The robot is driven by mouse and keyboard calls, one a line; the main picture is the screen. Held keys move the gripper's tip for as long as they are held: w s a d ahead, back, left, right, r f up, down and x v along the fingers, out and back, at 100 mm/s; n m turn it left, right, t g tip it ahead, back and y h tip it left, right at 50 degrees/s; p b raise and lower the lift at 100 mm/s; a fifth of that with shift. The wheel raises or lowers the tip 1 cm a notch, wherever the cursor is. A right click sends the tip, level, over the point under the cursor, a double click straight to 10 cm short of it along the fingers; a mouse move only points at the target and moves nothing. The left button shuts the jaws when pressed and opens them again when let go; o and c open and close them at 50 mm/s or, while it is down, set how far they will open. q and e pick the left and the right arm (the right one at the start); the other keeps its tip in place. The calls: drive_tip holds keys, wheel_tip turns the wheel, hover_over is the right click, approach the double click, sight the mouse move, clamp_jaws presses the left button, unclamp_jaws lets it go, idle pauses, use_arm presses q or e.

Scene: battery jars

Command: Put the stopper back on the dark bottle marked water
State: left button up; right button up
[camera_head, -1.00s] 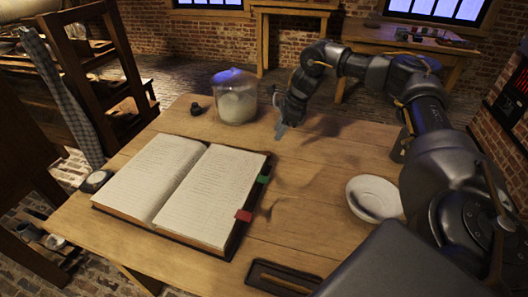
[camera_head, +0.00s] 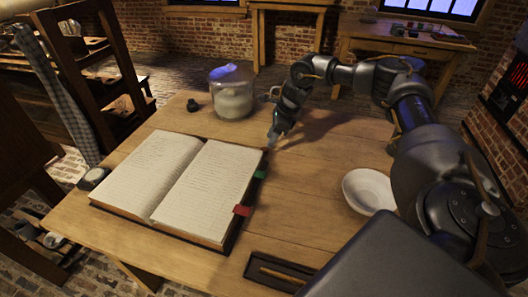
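A small black object (camera_head: 193,105), which looks like a stopper, sits on the table at the back left, beside a glass jar. I cannot make out a dark bottle marked water; my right arm covers part of the table's right side. My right gripper (camera_head: 273,138) hangs low over the table, just right of the open book's upper right corner and apart from the black object. Its fingertips are small and blurred, so I cannot tell whether it is open or holds anything. My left gripper is out of view.
The glass jar (camera_head: 232,98) with pale contents stands at the back. An open book (camera_head: 178,185) with red and green tabs fills the left of the wooden table (camera_head: 310,205). A white dish (camera_head: 368,190) is at the right, a dark tray (camera_head: 252,270) at the front.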

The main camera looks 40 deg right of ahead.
sight(265, 149)
drive_tip(key=shift+a+f, duration=0.1)
drive_tip(key=shift+f, duration=0.15)
drive_tip(key=x, duration=0.3)
drive_tip(key=shift+w+f, duration=0.1)
drive_tip(key=shift+f, duration=0.2)
drive_tip(key=shift+w+a+f, duration=0.15)
drive_tip(key=shift+a+f, duration=0.05)
drive_tip(key=shift+f, duration=0.25)
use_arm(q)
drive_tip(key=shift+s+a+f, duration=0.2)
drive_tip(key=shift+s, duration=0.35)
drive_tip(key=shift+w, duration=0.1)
use_arm(e)
drive_tip(key=c, duration=0.7)
